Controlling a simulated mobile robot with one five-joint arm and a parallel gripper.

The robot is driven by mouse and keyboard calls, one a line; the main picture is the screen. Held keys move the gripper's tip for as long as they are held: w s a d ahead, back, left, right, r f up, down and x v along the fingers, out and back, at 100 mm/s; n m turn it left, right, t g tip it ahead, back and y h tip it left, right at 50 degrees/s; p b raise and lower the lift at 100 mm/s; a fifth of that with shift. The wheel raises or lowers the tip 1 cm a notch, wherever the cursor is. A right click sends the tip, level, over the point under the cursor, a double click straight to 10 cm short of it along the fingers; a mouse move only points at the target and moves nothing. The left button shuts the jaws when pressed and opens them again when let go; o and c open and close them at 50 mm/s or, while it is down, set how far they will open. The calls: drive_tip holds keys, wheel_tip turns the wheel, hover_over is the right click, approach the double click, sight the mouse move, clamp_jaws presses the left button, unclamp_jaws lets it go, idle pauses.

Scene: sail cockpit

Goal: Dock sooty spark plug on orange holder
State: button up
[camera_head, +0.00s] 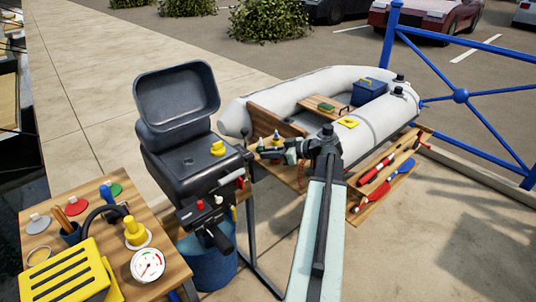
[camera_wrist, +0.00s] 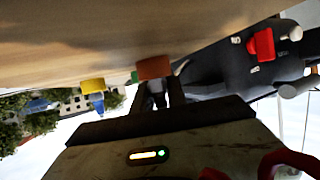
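My gripper (camera_wrist: 158,90) reaches level over a small wooden bench; in the head view its dark end (camera_head: 264,154) is at the bench's left part. In the wrist view, which looks upside down, the orange holder (camera_wrist: 154,67) is a small block against the wood, straight ahead of the fingertips. A slim greyish piece, seemingly the spark plug (camera_wrist: 157,87), is between the two dark fingers, in line with the holder. I cannot tell how far it sits in the holder. Its soot is too small to make out.
A yellow holder (camera_wrist: 93,86) with a bluish piece and a green holder (camera_wrist: 134,77) stand close by. A black open-lidded grill-like unit (camera_head: 190,150) is left of the gripper. A cluttered wooden table (camera_head: 172,262) is at lower left, a grey inflatable boat (camera_head: 245,118) behind.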

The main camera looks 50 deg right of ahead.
drive_tip(key=shift+o, duration=0.8)
drive_tip(key=shift+s+d+r+p, duration=0.2)
drive_tip(key=shift+s+r+p, duration=0.2)
drive_tip(key=shift+s, duration=0.15)
drive_tip(key=shift+p+v, duration=1.75)
drive_tip(key=shift+v, duration=3.1)
drive_tip(key=shift+f, duration=0.1)
